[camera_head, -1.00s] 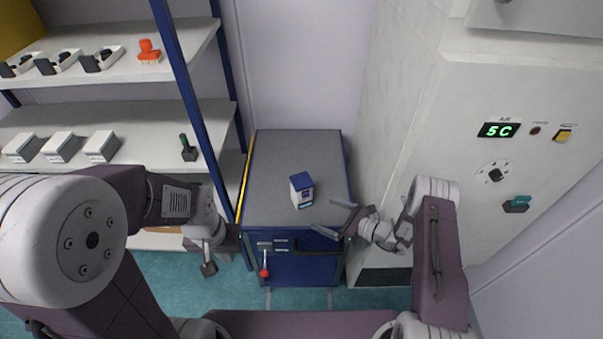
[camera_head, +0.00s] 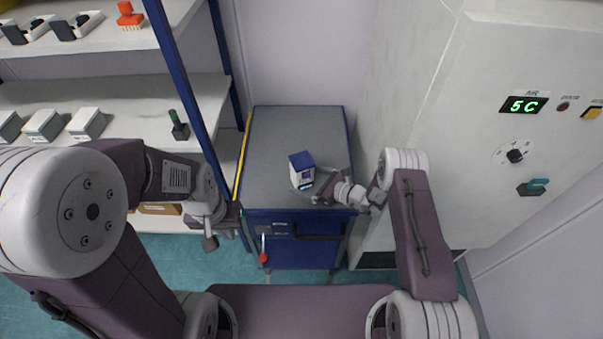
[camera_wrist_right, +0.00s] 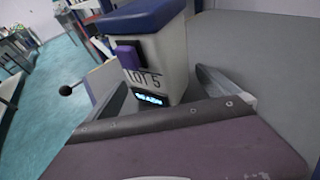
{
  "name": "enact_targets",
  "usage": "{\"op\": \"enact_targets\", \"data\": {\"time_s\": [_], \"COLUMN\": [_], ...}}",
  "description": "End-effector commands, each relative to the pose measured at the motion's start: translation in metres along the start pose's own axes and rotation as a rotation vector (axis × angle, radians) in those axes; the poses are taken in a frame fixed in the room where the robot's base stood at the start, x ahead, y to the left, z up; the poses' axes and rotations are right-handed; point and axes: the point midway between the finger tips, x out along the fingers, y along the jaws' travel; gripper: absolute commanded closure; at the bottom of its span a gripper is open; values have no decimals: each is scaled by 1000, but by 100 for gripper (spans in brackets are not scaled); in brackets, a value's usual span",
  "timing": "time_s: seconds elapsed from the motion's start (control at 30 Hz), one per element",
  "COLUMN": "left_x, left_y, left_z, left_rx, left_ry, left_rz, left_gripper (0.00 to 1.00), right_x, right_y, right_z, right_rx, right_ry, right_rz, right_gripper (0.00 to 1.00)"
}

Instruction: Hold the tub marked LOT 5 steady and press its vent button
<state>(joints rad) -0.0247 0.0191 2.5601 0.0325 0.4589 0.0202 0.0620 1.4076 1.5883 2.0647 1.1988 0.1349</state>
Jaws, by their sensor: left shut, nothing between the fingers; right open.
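The tub marked LOT 5 (camera_head: 302,174) is a small white box with a blue lid, upright on the grey top of the blue cabinet. In the right wrist view the tub (camera_wrist_right: 164,65) shows its LOT 5 lettering, a purple button (camera_wrist_right: 128,55) on the near face and a small lit display (camera_wrist_right: 149,98) below. My right gripper (camera_head: 312,187) is open at the tub, with one finger on each side of it; I cannot tell whether they touch it. My left gripper (camera_head: 210,243) is shut and empty, low to the left of the cabinet.
The grey cabinet top (camera_head: 292,130) is clear behind the tub. A red-knobbed lever (camera_head: 263,257) is on the cabinet front. Shelving with a blue post (camera_head: 187,95) stands left, and a tall pale machine (camera_head: 440,130) stands close on the right.

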Motion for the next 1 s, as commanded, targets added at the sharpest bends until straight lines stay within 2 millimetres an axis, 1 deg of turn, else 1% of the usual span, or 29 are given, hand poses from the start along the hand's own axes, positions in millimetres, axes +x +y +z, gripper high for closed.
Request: {"op": "enact_targets", "data": {"time_s": [0.03, 0.1, 0.4, 0.43, 0.47, 0.5, 0.53, 0.57, 1.0], "left_x": [6, 7, 7, 7, 7, 7, 7, 7, 7], "left_y": [0, 0, 0, 0, 0, 0, 0, 0, 0], "left_z": [1, 1, 1, 1, 1, 1, 1, 1, 1], "left_rx": [0, 0, 0, 0, 0, 0, 0, 0, 0], "left_ry": [0, 0, 0, 0, 0, 0, 0, 0, 0], "left_rz": [0, 0, 0, 0, 0, 0, 0, 0, 0], "left_gripper": [100, 100, 100, 100, 100, 100, 100, 100, 100], "right_x": [5, 9, 10, 10, 10, 10, 10, 10, 10], "right_y": [0, 0, 0, 0, 0, 0, 0, 0, 0], "right_z": [-2, -1, 1, 1, 1, 1, 1, 1, 0], "right_rx": [-3, -3, -1, -1, -1, -1, -1, -1, 0], "right_ry": [0, 0, 0, 0, 0, 0, 0, 0, 0], "right_rz": [2, 1, 0, 0, 0, 0, 0, 0, 0], "right_gripper": [1, 1, 1, 6, 15, 26, 34, 40, 40]}}
